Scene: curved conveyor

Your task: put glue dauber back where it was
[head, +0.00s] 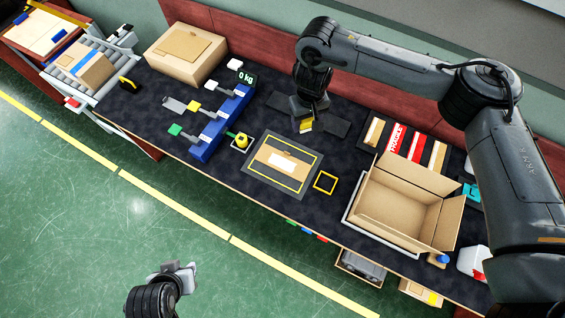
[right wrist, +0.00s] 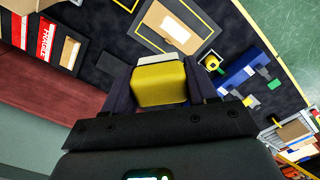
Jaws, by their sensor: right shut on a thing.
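My right gripper (head: 307,118) is above the dark bench mat near the back edge, shut on a yellow block with a pale end, which I take to be the glue dauber (head: 305,126). In the right wrist view the dauber (right wrist: 160,84) sits between the two dark fingers, its pale end pointing away from the gripper. An empty yellow square outline (head: 325,182) lies on the bench, right of the flat parcel. My left gripper (head: 180,270) is low over the green floor, away from the bench; its jaws are unclear.
A flat parcel (head: 281,160) lies on a yellow-bordered mat. An open carton (head: 405,205) stands to the right, with a red FRAGILE strip (head: 397,138) behind it. Left are a blue rack (head: 222,125), a small yellow item (head: 241,141) and a closed carton (head: 186,53).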

